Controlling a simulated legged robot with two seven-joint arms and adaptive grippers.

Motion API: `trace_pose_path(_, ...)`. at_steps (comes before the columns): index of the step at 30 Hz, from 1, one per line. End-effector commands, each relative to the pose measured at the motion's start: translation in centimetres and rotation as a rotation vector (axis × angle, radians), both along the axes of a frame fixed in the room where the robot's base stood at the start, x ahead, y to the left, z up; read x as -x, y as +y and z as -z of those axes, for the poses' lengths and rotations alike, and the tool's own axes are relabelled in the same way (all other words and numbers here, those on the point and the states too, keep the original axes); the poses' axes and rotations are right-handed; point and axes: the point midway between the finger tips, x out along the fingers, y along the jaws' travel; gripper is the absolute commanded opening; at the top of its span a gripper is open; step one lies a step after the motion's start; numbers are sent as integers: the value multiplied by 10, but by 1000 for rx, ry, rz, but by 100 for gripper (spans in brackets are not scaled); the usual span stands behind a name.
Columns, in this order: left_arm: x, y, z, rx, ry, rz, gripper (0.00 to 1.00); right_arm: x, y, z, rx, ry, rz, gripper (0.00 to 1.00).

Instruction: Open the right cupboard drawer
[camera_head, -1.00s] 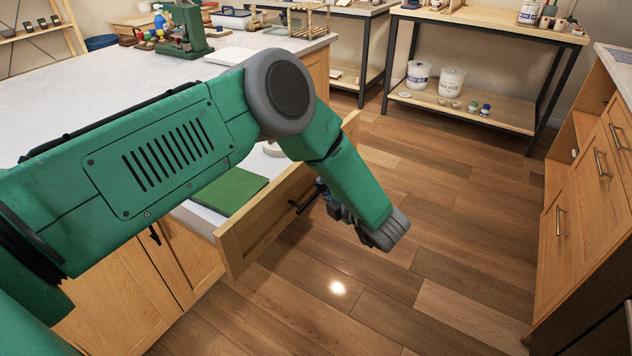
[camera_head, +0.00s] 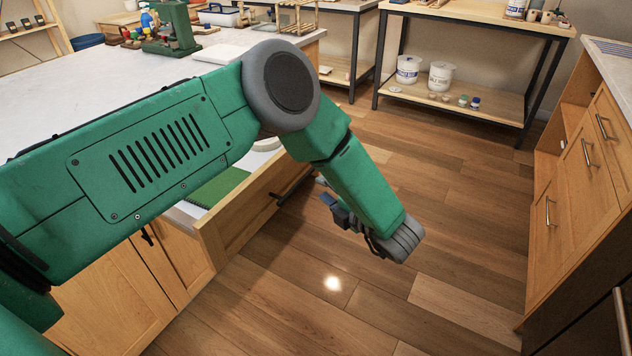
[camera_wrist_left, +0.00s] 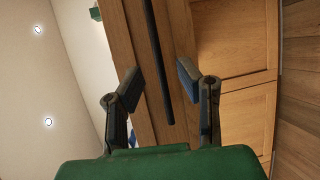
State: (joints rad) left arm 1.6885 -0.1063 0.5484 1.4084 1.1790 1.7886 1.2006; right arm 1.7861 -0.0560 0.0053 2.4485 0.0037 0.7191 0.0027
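The drawer (camera_head: 238,222) under the white-topped counter stands pulled out, with a light wooden front. Its black bar handle (camera_head: 290,188) is partly hidden behind my left arm. A green flat item (camera_head: 218,187) lies inside the drawer. My left gripper (camera_head: 326,190) is just to the right of the handle, apart from it. In the left wrist view, the two fingers (camera_wrist_left: 158,78) are spread wide. The black handle (camera_wrist_left: 158,55) runs between them in the picture, ahead of the fingertips, and nothing is gripped. My right gripper is out of view.
Cupboard doors (camera_head: 118,292) are below the counter (camera_head: 75,95). A wooden cabinet with metal handles (camera_head: 570,200) stands at the right. A shelf table (camera_head: 470,100) with white buckets (camera_head: 440,76) is at the back. The wooden floor (camera_head: 400,315) between is clear.

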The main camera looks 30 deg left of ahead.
Motion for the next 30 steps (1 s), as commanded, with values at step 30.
trace_pose_path(30,20,-36,9,-42,113,151,31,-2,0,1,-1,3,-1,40)
